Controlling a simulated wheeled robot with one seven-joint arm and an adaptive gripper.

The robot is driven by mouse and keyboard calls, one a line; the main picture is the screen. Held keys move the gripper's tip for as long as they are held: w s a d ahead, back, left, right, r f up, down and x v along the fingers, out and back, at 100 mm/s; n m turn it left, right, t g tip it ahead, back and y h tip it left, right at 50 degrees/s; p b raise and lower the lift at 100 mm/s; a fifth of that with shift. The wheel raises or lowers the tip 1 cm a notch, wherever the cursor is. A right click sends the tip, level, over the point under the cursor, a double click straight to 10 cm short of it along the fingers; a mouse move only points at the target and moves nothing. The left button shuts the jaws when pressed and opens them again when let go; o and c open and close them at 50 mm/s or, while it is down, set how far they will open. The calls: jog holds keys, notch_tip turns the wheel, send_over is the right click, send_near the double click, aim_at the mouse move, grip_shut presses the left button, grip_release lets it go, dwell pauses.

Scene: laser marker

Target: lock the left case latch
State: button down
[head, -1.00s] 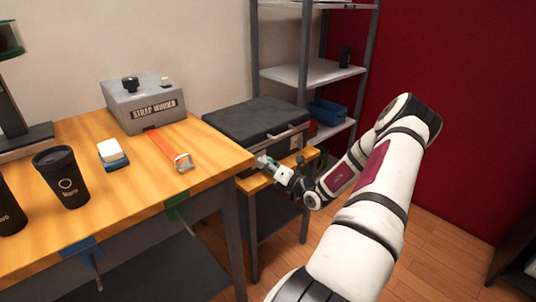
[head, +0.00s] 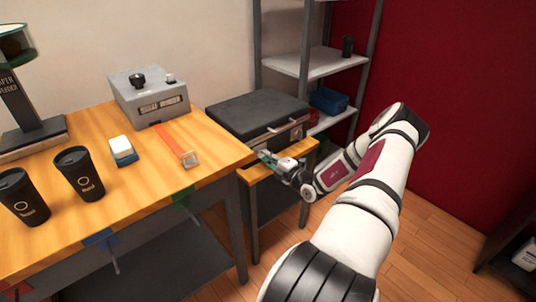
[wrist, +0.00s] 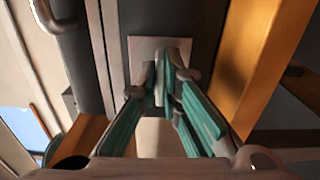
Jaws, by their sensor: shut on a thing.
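The dark grey case (head: 255,112) sits closed on a small wooden-topped stand beside the workbench. Its carry handle (head: 286,127) shows on the front. In the wrist view the case's dark front (wrist: 115,45) carries a pale square latch plate (wrist: 142,46). My gripper (head: 263,156) is at the left part of the case front. In the wrist view my gripper (wrist: 161,85) has its teal fingers closed together on the small latch lever at that plate. The fingertips cover most of the lever, so its exact angle is hard to tell.
The stand's wooden top (head: 257,176) lies close under my gripper. A metal shelf (head: 300,62) stands behind the case.

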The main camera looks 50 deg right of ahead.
jog(key=shift+f+m, duration=0.1)
jog(key=shift+m, duration=0.3)
jog(key=c, duration=1.8)
grip_release()
jog(key=shift+o, duration=0.2)
jog(key=v, duration=1.2)
